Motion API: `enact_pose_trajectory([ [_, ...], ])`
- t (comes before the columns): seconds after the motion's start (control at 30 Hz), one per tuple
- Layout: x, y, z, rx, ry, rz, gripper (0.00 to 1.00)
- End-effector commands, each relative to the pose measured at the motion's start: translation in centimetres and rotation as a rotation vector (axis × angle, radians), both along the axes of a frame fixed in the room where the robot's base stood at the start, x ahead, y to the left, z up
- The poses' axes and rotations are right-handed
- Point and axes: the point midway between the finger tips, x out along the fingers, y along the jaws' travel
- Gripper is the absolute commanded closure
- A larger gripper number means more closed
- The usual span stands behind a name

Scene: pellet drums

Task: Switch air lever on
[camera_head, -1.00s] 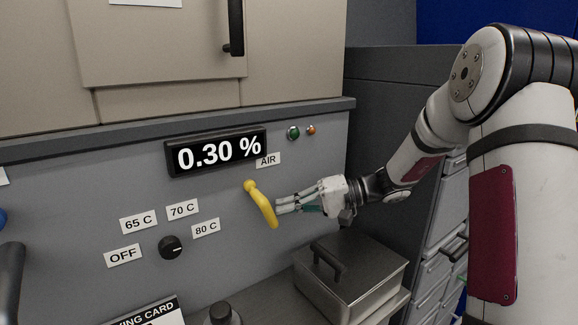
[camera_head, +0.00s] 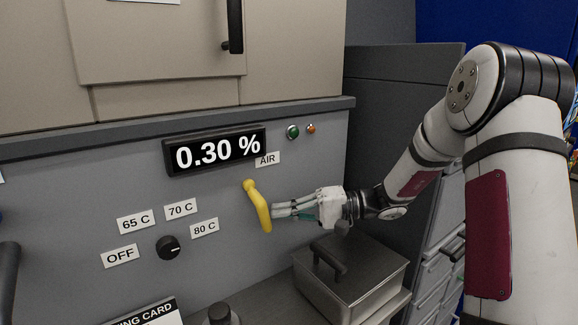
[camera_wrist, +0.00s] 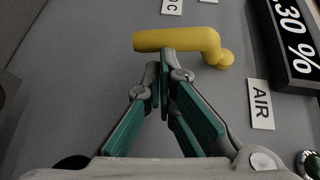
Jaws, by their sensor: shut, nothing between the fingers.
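The yellow air lever (camera_head: 259,208) is on the grey panel below the AIR label (camera_head: 267,159). In the head view it hangs down from its pivot, leaning slightly to the right. My gripper (camera_head: 274,212) is shut and empty, with its fingertips at the right side of the lever's lower part. In the wrist view the lever (camera_wrist: 180,40) lies across the top, just beyond my fingertips (camera_wrist: 165,62). They appear to touch it or be very close; I cannot tell which.
A display (camera_head: 216,152) reads 0.30 %. A black knob (camera_head: 170,247) sits among temperature labels at the left. Green (camera_head: 292,132) and orange (camera_head: 311,129) lights are at the upper right. A lidded metal box (camera_head: 350,280) stands below my gripper.

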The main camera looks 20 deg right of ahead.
Motion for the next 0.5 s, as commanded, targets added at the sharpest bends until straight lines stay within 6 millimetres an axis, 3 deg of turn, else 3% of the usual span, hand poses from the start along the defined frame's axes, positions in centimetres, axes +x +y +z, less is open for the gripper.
enact_pose_trajectory([
  [0.5, -2.0, -6.4, 0.7, 0.0, -0.001, -0.003, 1.0],
])
